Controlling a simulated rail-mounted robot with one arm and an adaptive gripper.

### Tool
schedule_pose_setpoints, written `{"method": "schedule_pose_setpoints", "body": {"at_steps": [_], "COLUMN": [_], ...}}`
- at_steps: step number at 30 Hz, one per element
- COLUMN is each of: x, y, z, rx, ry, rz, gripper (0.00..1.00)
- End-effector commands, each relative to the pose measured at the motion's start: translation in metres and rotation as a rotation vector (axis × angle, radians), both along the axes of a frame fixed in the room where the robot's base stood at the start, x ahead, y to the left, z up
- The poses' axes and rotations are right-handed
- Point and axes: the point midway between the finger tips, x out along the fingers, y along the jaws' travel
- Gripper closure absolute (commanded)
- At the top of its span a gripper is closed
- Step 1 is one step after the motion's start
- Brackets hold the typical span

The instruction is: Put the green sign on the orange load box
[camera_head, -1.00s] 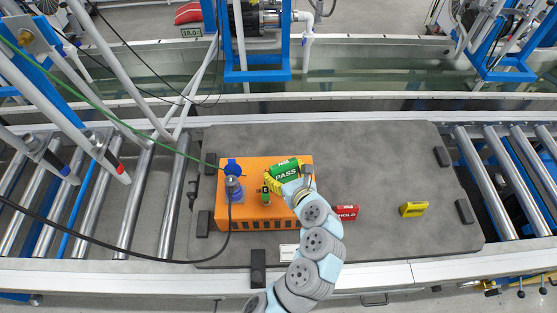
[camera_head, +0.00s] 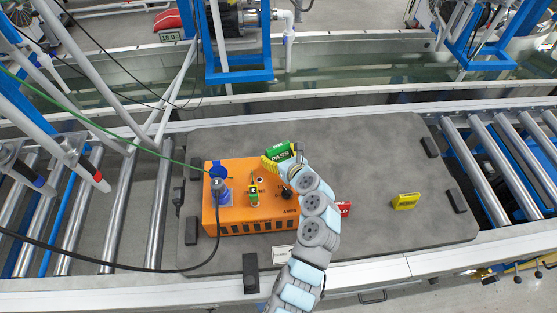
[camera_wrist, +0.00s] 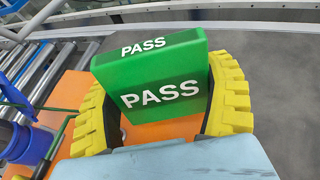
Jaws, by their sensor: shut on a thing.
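The green sign (camera_head: 280,152) reads PASS. My gripper (camera_head: 279,160) is shut on it near the far right corner of the orange load box (camera_head: 237,206). In the wrist view the yellow fingers (camera_wrist: 160,105) clasp the sign (camera_wrist: 155,80) from both sides, and its lettering shows upright. Orange box surface (camera_wrist: 70,92) shows below and beside it. Whether the sign touches the box top cannot be told. My arm hides part of the box's right side.
The box stands on a grey mat (camera_head: 385,150) with a blue connector (camera_head: 218,172) and cables on its left. Rollers flank the mat.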

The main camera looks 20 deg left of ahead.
Motion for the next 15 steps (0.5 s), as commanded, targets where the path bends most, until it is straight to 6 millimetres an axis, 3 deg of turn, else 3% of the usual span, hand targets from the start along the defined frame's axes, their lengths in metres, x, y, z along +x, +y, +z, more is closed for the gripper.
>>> {"method": "schedule_pose_setpoints", "body": {"at_steps": [11, 15], "x": [0.013, 0.012], "y": [0.002, 0.003], "z": [-0.014, -0.037], "rx": [0.0, 0.0], "ry": [-0.003, 0.001], "rz": [-0.001, 0.002], "gripper": [0.55, 0.55]}}
